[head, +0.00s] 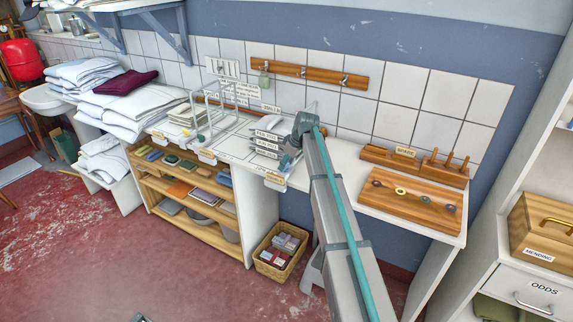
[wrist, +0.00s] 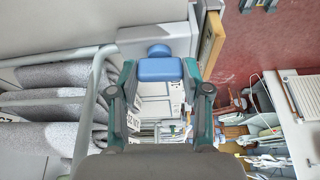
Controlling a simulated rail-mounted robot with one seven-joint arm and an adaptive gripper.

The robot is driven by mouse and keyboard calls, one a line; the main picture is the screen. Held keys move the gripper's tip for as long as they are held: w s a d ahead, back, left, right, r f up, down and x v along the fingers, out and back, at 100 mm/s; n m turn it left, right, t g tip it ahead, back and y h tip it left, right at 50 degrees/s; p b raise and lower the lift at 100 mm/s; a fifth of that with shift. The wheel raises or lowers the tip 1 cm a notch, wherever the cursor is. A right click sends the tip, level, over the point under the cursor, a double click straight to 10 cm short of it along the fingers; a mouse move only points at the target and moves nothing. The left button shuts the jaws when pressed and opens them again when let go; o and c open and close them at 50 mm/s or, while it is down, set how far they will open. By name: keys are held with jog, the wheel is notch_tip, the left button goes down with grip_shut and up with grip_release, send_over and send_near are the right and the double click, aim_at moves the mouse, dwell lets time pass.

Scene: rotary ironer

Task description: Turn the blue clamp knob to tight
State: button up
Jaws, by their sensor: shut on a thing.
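The blue clamp knob (wrist: 160,69) shows in the wrist view, with a wide blue bar and a smaller round blue part just beyond it. My gripper (wrist: 160,74) has one teal finger on each side of the bar and is shut on it. The knob's tight or loose marking cannot be read. In the head view my gripper (head: 288,158) is low over the worktop, by the grey labelled holders (head: 266,142). My own arm and gripper hide the knob there.
A white wire frame (head: 222,100) stands left of my gripper. A wooden board with rings (head: 410,200) and a pegged rack (head: 415,165) lie at right. A hook rail (head: 308,73) is on the wall. A basket (head: 281,248) stands on the floor.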

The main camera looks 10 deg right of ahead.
jog(key=m+t+h+b, duration=0.1)
jog(key=m, duration=0.3)
jog(key=shift+s+a, duration=0.1)
jog(key=shift+a, duration=0.05)
jog(key=m+h+b, duration=0.1)
jog(key=m+h, duration=0.1)
jog(key=m, duration=0.2)
jog(key=shift+m, duration=0.3)
jog(key=m+h+b, duration=0.1)
jog(key=m+h, duration=0.1)
jog(key=m, duration=0.3)
jog(key=shift+a, duration=0.2)
jog(key=shift+m+g+h+b, duration=0.45)
jog(key=shift+m+h, duration=0.15)
jog(key=shift+m, duration=1.2)
jog(key=o, duration=1.2)
jog(key=shift+c, duration=0.2)
jog(key=shift+r, duration=0.1)
jog(key=v, duration=1.2)
